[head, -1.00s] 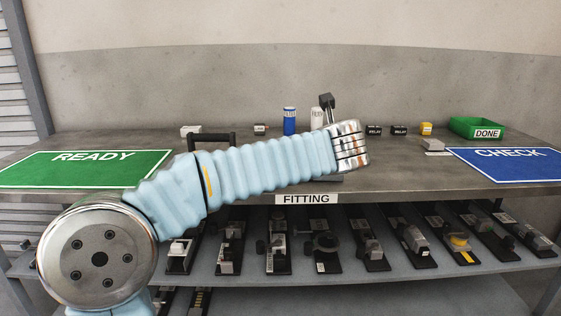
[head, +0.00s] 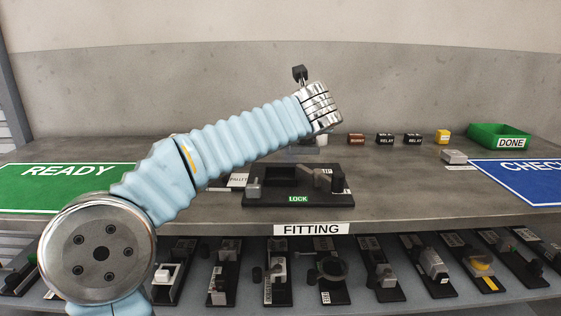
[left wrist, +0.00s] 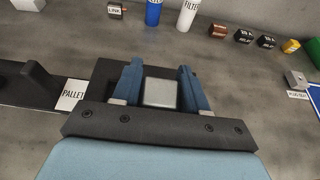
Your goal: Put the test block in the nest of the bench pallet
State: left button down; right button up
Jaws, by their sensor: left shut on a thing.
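The test block, a small grey square-topped block (left wrist: 160,93), sits between the blue fingers of my left gripper (left wrist: 160,82) in the left wrist view. The gripper is shut on it. In the head view my left wrist hangs over the far part of the bench pallet, and the fingers and block are mostly hidden behind it. The bench pallet (head: 262,197) is a black plate with a green LOCK label and grey fixtures, lying on the table above the FITTING sign. Its dark plate shows beneath the gripper in the left wrist view (left wrist: 102,74). My right gripper is not in view.
A green READY mat (head: 60,184) lies left and a blue CHECK mat (head: 525,180) right. Small labelled parts and a green DONE bin (head: 490,138) stand at the back. A grey block (head: 455,157) lies near the CHECK mat. A lower shelf holds several pallets.

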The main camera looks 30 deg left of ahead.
pick_arm(q)
jog(key=a+f, duration=0.2)
jog(key=w+a+f, duration=0.1)
jog(key=a+f, duration=0.1)
jog(key=a+f+b, duration=0.1)
jog(key=a+f, duration=0.1)
jog(key=shift+w+a, duration=0.25)
jog(key=shift+w, duration=0.15)
jog(key=shift+w+a+f, duration=0.1)
jog(key=shift+a+f, duration=0.25)
jog(key=shift+f, duration=0.1)
jog(key=shift+f+b, duration=0.6)
jog(key=shift+f, duration=0.95)
jog(key=shift+f, duration=0.1)
jog(key=shift+f, duration=0.15)
jog(key=c, duration=0.6)
grip_release()
